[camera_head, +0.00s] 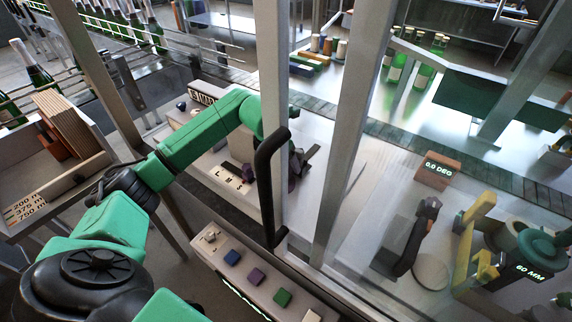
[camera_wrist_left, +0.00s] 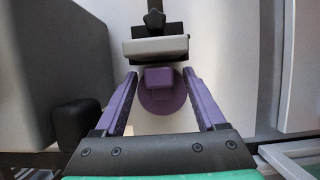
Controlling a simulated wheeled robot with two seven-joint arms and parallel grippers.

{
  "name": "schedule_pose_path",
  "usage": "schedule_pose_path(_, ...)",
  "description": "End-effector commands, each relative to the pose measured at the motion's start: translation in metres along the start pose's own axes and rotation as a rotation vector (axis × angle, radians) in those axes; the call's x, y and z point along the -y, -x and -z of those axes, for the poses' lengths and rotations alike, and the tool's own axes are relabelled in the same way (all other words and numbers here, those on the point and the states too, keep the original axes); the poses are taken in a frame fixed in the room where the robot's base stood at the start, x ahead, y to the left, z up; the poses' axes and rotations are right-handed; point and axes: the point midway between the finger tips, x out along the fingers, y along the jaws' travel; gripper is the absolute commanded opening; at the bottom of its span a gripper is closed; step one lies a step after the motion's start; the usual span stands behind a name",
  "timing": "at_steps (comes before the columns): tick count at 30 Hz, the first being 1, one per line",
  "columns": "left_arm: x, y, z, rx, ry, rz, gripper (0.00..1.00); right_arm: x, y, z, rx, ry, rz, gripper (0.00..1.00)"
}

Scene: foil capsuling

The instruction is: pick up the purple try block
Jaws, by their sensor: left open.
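In the left wrist view a purple block (camera_wrist_left: 158,78) with a squarish top sits on a round purple base (camera_wrist_left: 162,102). It lies between the two purple fingers of my left gripper (camera_wrist_left: 160,75), just in front of a grey and black fixture. The fingers are spread, with a visible gap on each side of the block. In the head view my left gripper (camera_head: 297,168) is partly hidden behind a metal post and a black handle. The block cannot be made out clearly there. My right gripper does not show.
Metal posts (camera_head: 346,130) and a black handle (camera_head: 264,185) stand close to my left arm. A front panel (camera_head: 215,256) carries blue, purple, green and white pieces. A conveyor (camera_head: 400,138) runs behind. A yellow and green machine (camera_head: 540,245) stands at right.

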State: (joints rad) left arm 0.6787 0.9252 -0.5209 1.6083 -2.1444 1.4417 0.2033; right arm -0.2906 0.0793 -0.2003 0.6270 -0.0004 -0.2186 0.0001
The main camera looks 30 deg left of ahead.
Motion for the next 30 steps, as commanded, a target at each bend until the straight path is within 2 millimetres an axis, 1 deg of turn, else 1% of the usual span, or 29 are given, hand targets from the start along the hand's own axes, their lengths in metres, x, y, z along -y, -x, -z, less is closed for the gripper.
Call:
schedule_pose_path(1,0.000,-0.002,0.000,-0.001,0.000,0.001,0.72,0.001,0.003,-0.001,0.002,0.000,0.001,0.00)
schedule_pose_path(6,0.000,-0.005,0.000,0.001,-0.001,-0.001,0.72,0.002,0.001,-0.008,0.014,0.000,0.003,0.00)
schedule_pose_path(7,0.000,-0.005,0.000,0.001,-0.001,-0.001,0.69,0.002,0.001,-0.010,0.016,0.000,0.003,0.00)
schedule_pose_path(8,0.000,-0.005,0.000,0.001,-0.001,-0.001,0.57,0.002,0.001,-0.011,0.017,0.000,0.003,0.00)
schedule_pose_path(9,0.000,-0.005,0.000,0.001,-0.001,-0.001,0.42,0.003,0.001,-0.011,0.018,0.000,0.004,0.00)
schedule_pose_path(11,0.000,-0.005,0.000,0.001,-0.001,-0.001,0.19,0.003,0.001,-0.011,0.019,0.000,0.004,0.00)
schedule_pose_path(12,0.000,-0.005,0.000,0.001,-0.001,-0.001,0.04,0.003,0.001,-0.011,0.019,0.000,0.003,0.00)
schedule_pose_path(13,0.000,-0.005,0.000,0.001,-0.001,-0.001,0.00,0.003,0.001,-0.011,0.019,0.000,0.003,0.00)
schedule_pose_path(23,0.000,-0.003,-0.001,0.003,0.000,-0.001,0.00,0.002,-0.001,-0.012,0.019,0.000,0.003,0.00)
schedule_pose_path(26,0.000,0.004,-0.005,0.005,0.000,-0.001,0.00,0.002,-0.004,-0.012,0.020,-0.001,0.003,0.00)
schedule_pose_path(29,0.000,0.019,-0.011,0.008,-0.001,-0.001,0.00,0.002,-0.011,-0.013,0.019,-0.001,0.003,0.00)
schedule_pose_path(30,0.000,0.027,-0.015,0.009,-0.001,-0.001,0.00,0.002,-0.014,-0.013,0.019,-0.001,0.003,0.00)
